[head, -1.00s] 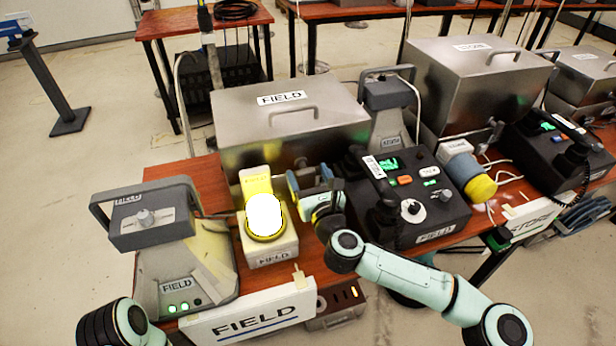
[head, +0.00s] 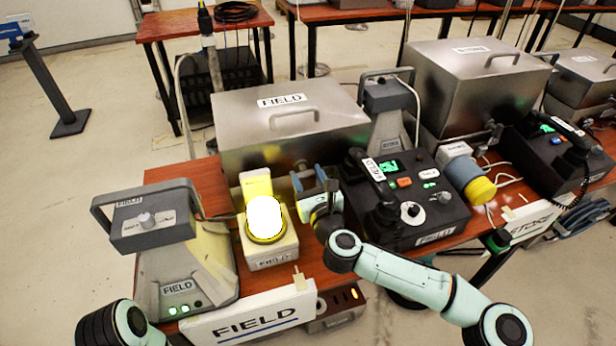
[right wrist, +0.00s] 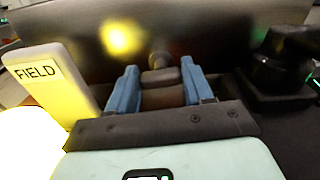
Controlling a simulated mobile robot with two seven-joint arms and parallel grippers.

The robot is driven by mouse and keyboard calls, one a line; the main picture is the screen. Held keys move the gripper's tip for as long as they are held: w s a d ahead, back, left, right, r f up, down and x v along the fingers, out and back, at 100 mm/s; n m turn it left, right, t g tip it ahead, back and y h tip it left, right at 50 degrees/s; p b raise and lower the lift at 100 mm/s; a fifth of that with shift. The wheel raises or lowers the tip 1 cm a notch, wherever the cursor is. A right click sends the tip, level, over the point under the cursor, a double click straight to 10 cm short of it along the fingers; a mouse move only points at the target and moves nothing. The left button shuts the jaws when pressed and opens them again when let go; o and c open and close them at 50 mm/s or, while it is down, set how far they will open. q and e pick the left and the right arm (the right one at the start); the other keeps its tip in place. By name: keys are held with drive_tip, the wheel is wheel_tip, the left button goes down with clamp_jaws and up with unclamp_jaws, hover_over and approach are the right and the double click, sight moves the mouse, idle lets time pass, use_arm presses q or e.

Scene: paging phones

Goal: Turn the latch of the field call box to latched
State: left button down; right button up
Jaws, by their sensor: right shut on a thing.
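The field call box (head: 285,108) is a steel box with a FIELD label and a handle on its lid, standing at the back of the near table. Its lid is down. My right gripper (head: 308,178) is at the box's front face, with its blue fingers shut on the latch. In the right wrist view the latch (right wrist: 160,75) is a small dark knob and lever between the fingertips (right wrist: 160,82). The fingers hide part of it, and I cannot tell its exact angle. My left gripper is not in view; only part of my left arm shows at bottom left.
A lit yellow lamp (head: 264,220) stands close left of my right gripper. A dark FIELD phone console (head: 410,205) with a handset is close on the right. A grey FIELD unit (head: 185,265) stands at front left. A FIELD sign (head: 250,317) hangs at the table's front edge.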

drive_tip(key=n+p, duration=0.1)
drive_tip(key=n, duration=0.3)
drive_tip(key=shift+a+r+p, duration=0.1)
drive_tip(key=shift+p, duration=0.2)
drive_tip(key=shift+n, duration=0.9)
drive_tip(key=n, duration=0.2)
drive_tip(key=shift+a+n+p, duration=0.1)
drive_tip(key=shift+n+p, duration=0.2)
drive_tip(key=shift+n, duration=0.1)
drive_tip(key=n, duration=0.3)
drive_tip(key=shift+s+f+n, duration=0.1)
drive_tip(key=shift+f+n, duration=0.1)
drive_tip(key=shift+n, duration=0.1)
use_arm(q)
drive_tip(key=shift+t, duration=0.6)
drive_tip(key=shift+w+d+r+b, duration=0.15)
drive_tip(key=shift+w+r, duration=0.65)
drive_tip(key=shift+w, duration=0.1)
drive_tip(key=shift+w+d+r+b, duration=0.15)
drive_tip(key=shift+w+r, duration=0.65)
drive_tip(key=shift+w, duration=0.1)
use_arm(e)
drive_tip(key=shift+f+n, duration=0.15)
drive_tip(key=shift+n, duration=2.15)
drive_tip(key=o, duration=1)
drive_tip(key=shift+o, duration=0.2)
